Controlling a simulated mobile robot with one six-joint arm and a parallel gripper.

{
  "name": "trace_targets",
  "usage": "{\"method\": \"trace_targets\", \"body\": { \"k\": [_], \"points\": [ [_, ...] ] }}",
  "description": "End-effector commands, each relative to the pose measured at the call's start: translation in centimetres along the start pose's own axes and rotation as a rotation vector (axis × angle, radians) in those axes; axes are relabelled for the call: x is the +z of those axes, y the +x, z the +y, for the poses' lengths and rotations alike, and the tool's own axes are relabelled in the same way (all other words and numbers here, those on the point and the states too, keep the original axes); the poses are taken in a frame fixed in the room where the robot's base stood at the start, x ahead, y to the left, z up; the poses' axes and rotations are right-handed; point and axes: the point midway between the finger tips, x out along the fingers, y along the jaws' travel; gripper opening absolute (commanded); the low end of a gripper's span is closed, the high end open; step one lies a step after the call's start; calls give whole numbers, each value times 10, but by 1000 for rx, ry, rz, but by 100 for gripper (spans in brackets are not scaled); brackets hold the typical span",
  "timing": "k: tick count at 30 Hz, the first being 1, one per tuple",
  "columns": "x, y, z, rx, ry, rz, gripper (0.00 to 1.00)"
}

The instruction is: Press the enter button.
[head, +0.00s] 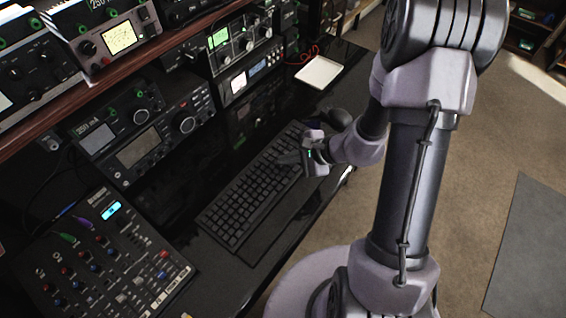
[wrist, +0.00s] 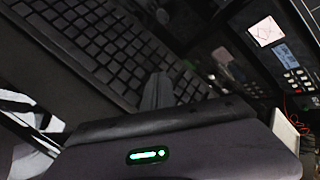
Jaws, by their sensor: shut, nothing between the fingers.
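A black keyboard (head: 245,194) lies on the dark desk, and its rows of keys also fill the upper left of the wrist view (wrist: 90,42). The key labels are too small to read, so I cannot tell which key is enter. My gripper (head: 284,158) is over the far part of the keyboard, its fingers pointing left in the head view. In the wrist view its dark fingers (wrist: 158,90) are together and empty, in front of the keys. They hide some keys. I cannot tell whether the fingertips touch a key.
A mixer panel (head: 98,262) with several knobs sits at the near left. Radio units (head: 145,130) line the back of the desk, with a shelf (head: 100,80) of more devices above. A white tray (head: 319,72) lies beyond the keyboard. Carpet (head: 470,190) is right of the desk.

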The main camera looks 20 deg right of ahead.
Motion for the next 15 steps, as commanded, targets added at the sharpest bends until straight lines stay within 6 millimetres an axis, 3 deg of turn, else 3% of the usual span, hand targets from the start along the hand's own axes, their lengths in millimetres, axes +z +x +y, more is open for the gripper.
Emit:
{"method": "trace_targets", "body": {
  "k": [15],
  "points": [
    [8, -11, -8, 0, 0, 0, 0]
  ]
}}
